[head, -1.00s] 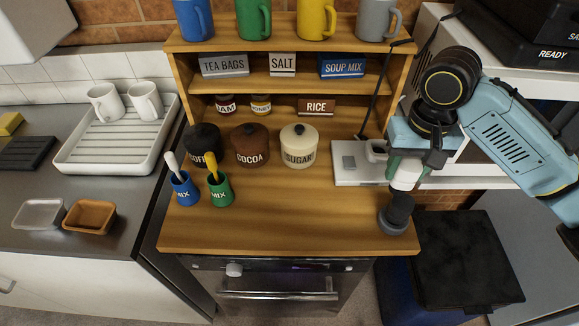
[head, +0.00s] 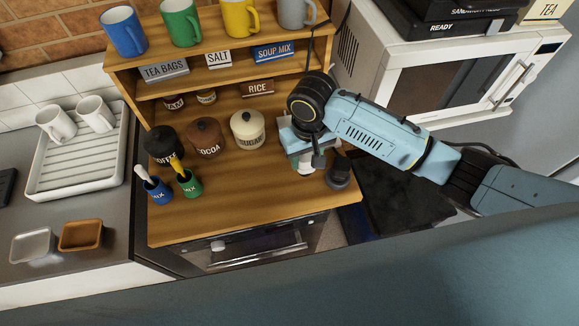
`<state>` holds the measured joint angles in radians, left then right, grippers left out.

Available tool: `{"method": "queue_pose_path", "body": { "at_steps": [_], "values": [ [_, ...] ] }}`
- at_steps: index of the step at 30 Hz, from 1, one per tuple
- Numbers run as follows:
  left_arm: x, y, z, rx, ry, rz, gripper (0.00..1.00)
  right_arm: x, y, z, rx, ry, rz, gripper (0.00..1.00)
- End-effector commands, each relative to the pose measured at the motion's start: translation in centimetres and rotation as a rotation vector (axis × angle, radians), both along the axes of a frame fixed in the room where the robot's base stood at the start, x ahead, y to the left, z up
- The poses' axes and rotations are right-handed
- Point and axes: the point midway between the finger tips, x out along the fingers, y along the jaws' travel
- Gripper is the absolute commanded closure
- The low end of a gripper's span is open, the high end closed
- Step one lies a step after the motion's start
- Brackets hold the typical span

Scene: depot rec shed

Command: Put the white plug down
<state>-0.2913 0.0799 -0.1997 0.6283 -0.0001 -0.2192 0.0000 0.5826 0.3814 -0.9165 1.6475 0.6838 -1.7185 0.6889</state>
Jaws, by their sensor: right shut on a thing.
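The white plug (head: 305,168) shows at the right part of the wooden counter (head: 245,207), in the head view. My right gripper (head: 309,157) is shut on it from above and hides its upper part. I cannot tell whether the plug touches the counter. A dark grey round object (head: 339,176) stands just right of the plug, near the counter's right edge. My left gripper is not in view.
Cocoa (head: 207,138) and sugar (head: 248,130) canisters stand left of my gripper. Blue (head: 158,192) and green (head: 190,185) pots with spoons stand at the front left. The front middle of the counter is clear. A white microwave (head: 380,85) is at the right.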

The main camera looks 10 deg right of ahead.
Motion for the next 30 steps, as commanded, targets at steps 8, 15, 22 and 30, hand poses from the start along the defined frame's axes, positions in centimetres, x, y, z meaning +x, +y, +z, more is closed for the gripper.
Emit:
{"method": "queue_pose_path", "body": {
  "at_steps": [8, 15, 22, 30],
  "values": [
    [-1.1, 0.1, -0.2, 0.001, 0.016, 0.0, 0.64, 0.0, 0.0, -4.4, -0.001, 0.001, 0.0, 0.81],
    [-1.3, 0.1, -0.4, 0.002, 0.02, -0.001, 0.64, -0.1, 0.0, -7.4, 0.0, 0.002, 0.0, 0.81],
    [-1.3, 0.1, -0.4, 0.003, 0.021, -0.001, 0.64, 0.0, 0.0, -8.3, 0.0, -0.001, 0.0, 0.81],
    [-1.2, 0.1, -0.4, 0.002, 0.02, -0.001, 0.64, 0.0, 0.0, -8.6, 0.0, 0.0, 0.0, 0.57]
  ]
}}
